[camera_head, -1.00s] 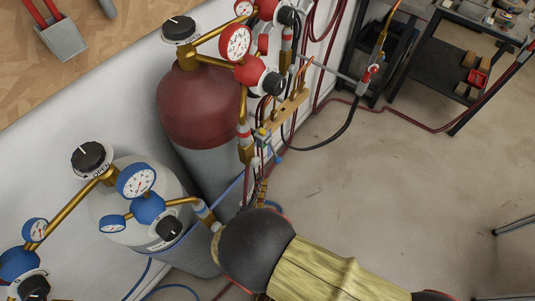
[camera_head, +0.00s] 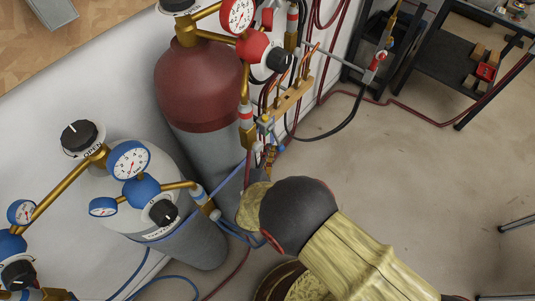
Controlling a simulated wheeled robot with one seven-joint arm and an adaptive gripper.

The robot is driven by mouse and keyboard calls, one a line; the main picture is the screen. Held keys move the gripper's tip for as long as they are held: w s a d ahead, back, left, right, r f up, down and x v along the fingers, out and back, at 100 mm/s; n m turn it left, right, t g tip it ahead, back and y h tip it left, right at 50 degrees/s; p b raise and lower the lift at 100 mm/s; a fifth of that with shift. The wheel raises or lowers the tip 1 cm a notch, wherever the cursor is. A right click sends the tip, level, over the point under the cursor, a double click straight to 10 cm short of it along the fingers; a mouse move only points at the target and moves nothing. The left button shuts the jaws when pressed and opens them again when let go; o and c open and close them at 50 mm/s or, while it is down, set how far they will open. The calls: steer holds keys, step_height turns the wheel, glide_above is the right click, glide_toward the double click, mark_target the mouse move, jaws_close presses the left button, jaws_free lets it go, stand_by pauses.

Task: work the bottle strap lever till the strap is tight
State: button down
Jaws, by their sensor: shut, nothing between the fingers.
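A blue strap (camera_head: 232,172) runs as a thin line along the dark red and grey gas bottle (camera_head: 200,90) and around the pale grey bottle (camera_head: 196,252) at the left. I cannot make out the strap lever; that area lies partly behind my arm. My arm, with its black joint and yellowish sleeve, comes in from the lower right and covers the space right of the bottles. My gripper does not show; the arm's end is hidden behind the joint or below it.
Blue regulator gauges (camera_head: 128,160) and a black valve knob (camera_head: 80,137) top the pale bottle. A red-trimmed gauge (camera_head: 239,15) tops the red one. A brass hose manifold (camera_head: 288,98) is on the wall. A dark cart (camera_head: 440,65) stands upper right; open floor (camera_head: 420,160) lies at right.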

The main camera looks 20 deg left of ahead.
mark_target(282, 148)
steer(key=shift+s+d+r+p, duration=0.1)
steer(key=shift+d+p, duration=0.05)
steer(key=shift+p, duration=0.25)
steer(key=shift+d+n+p, duration=0.1)
steer(key=shift+n+p, duration=0.2)
steer(key=shift+p, duration=0.2)
steer(key=shift+s+d+r+g+p, duration=0.1)
steer(key=shift+d+g+p, duration=0.2)
steer(key=shift+p, duration=0.45)
steer(key=d+n+p, duration=0.1)
steer(key=p, duration=0.2)
steer(key=s+d+r+n+g+h+p, duration=0.1)
steer(key=p, duration=0.3)
steer(key=d+r+n+h+p, duration=0.1)
steer(key=p, duration=0.3)
steer(key=shift+s+d+r+n+g, duration=0.1)
steer(key=shift+s+r+n+g, duration=0.15)
steer(key=shift+n+g, duration=0.15)
steer(key=d+r+p, duration=0.1)
steer(key=p, duration=0.1)
steer(key=r+p, duration=0.1)
steer(key=p, duration=0.1)
steer(key=shift+s+d+p, duration=0.3)
steer(key=shift+d+p, duration=0.1)
steer(key=shift+s+d+r, duration=0.1)
steer(key=shift+r, duration=0.1)
